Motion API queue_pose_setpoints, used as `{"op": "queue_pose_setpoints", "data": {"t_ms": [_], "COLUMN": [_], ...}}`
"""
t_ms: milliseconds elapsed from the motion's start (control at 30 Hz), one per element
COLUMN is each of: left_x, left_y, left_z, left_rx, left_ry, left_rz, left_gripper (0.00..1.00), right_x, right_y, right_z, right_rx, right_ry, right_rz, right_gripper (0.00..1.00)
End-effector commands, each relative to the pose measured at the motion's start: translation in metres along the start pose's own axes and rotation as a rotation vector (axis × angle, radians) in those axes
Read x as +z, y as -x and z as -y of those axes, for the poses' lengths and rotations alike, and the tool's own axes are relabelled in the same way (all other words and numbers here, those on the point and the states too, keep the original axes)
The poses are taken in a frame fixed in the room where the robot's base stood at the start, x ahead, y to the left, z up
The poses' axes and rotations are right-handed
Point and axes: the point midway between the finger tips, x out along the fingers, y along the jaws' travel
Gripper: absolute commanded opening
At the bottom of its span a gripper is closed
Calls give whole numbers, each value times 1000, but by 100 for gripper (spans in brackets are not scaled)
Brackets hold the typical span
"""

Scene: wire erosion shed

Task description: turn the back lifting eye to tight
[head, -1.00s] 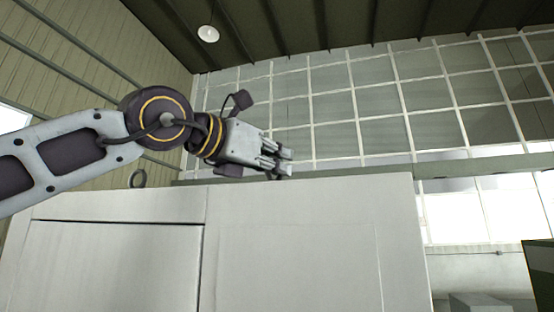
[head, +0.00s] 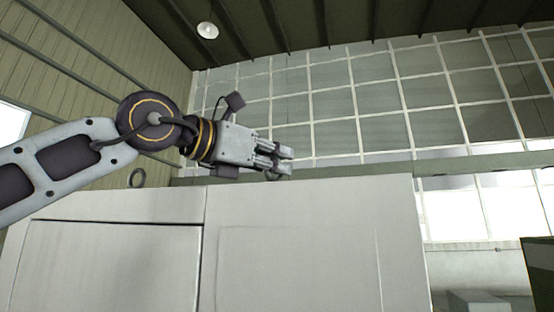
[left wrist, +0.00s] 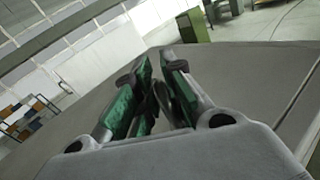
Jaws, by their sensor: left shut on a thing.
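My left gripper (head: 287,161) reaches in from the left above the top edge of a large pale machine housing (head: 310,205). In the left wrist view its green-padded fingers (left wrist: 160,62) are close together around a dark ring-like lifting eye (left wrist: 161,96). In the head view that eye (head: 272,176) shows only slightly below the fingertips; the gripper hides most of it. How tight either eye is cannot be seen. My right gripper is not in view.
The housing's flat top (left wrist: 245,60) is clear around the gripper. A wall of window panes (head: 370,100) stands behind. A lamp (head: 208,30) hangs above. A rack with bins (left wrist: 30,120) stands on the floor beyond, at left in the wrist view.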

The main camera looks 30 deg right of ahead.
Motion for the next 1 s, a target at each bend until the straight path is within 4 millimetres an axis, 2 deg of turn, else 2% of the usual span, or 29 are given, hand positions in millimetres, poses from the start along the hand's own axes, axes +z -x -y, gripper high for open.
{"op": "queue_pose_setpoints", "data": {"t_ms": [33, 1000], "left_x": [4, 4], "left_y": [2, 2], "left_z": [-3, -3], "left_rx": [0, -115], "left_ry": [0, 0], "left_rz": [11, 33], "left_gripper": [0, 0], "right_x": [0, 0], "right_y": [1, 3], "right_z": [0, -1], "right_rx": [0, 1], "right_ry": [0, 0], "right_rz": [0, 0], "right_gripper": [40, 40]}}
